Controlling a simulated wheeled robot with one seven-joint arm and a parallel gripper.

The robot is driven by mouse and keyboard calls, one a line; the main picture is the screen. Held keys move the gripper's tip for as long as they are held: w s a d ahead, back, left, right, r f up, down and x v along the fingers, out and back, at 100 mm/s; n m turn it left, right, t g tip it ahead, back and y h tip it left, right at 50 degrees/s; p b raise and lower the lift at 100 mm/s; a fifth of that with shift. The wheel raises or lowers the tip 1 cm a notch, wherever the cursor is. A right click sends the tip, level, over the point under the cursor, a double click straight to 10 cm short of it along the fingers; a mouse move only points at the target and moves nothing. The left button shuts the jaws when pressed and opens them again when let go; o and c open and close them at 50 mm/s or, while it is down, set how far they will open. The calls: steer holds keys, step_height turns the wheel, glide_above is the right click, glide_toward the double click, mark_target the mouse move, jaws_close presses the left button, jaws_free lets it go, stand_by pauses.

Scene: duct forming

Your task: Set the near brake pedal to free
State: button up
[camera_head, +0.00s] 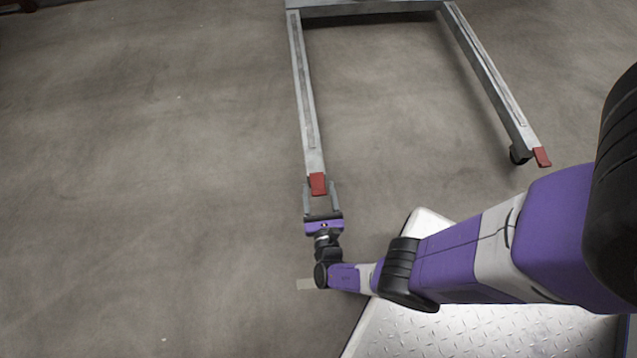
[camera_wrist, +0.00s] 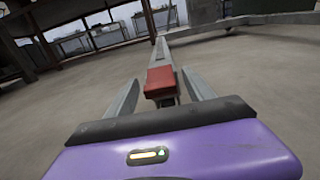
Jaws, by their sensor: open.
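A red brake pedal (camera_head: 318,184) sits at the end of the left leg of a grey metal frame, low over the floor. My gripper (camera_head: 321,196) is at this pedal, with its two fingers apart, one on each side of it. In the wrist view the same red pedal (camera_wrist: 160,81) shows between the open fingers, and I cannot tell whether either touches it. A second red pedal (camera_head: 542,157) is at the end of the frame's right leg, beside a dark caster. The caster under the left leg is hidden.
The grey frame (camera_head: 303,90) has two long legs joined by a crossbar (camera_head: 365,7) at the far end. The concrete floor is clear to the left and between the legs. In the wrist view, posts and pale units stand far back.

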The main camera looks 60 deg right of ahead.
mark_target(319, 191)
jaws_close()
steer(key=shift+r+p, duration=0.2)
steer(key=shift+p, duration=0.1)
steer(key=r+y+p, duration=0.1)
steer(key=p, duration=0.2)
steer(key=shift+g, duration=0.3)
steer(key=r+g+y+p, duration=0.1)
steer(key=p, duration=0.3)
steer(key=shift+r+p, duration=0.15)
steer(key=shift+p, duration=0.25)
steer(key=g+y+p, duration=0.1)
steer(key=p, duration=0.2)
steer(key=r+y+p, duration=0.1)
steer(key=p, duration=0.2)
steer(key=shift+w+d+r+g, duration=0.1)
steer(key=shift+w+d+g, duration=0.1)
steer(key=shift+g, duration=0.2)
steer(key=shift+d+g+y+p, duration=0.1)
steer(key=shift+g+y+p, duration=0.3)
steer(key=shift+y+p, duration=0.5)
steer(key=shift+w+p, duration=0.1)
steer(key=shift+p, duration=0.4)
jaws_free()
